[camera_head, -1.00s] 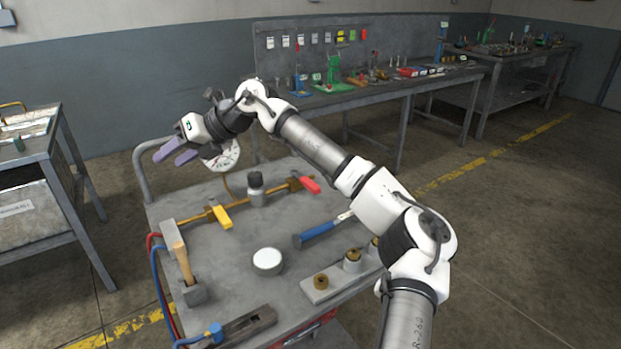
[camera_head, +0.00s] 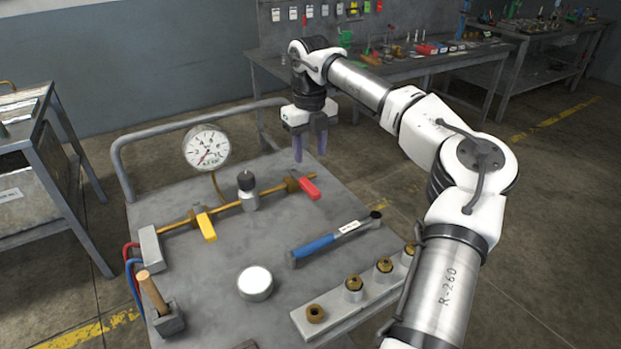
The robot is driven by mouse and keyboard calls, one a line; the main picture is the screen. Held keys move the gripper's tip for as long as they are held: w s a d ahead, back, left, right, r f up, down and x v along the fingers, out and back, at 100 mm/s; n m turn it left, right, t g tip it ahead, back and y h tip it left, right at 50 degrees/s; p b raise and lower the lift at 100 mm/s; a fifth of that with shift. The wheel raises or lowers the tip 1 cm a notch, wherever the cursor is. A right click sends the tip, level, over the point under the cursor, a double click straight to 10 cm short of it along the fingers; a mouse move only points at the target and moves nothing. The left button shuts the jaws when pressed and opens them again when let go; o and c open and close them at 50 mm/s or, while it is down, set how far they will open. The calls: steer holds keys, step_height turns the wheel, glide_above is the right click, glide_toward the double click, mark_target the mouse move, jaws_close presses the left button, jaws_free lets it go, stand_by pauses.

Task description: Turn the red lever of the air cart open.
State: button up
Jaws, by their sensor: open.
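The air cart (camera_head: 200,291) has a brass pipe (camera_head: 228,206) running across its grey top. The red lever (camera_head: 310,188) sits on a brass valve at the right end of the pipe and points toward the lower right. A yellow lever (camera_head: 207,227) sits on another valve further left along the pipe. My gripper (camera_head: 310,158) points down with its purple fingers apart and empty. In the picture it is just above the red lever; I cannot tell the exact height, but no contact shows.
A pressure gauge (camera_head: 206,147) stands behind the pipe, and a black-topped cylinder (camera_head: 248,190) stands between the levers. A workbench (camera_head: 400,67) stands behind.

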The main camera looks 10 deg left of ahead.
mark_target(310, 186)
step_height(310, 186, down, 10)
steer(key=shift+r+p, duration=0.1)
steer(key=shift+p, duration=0.55)
steer(key=shift+c, duration=0.3)
jaws_close()
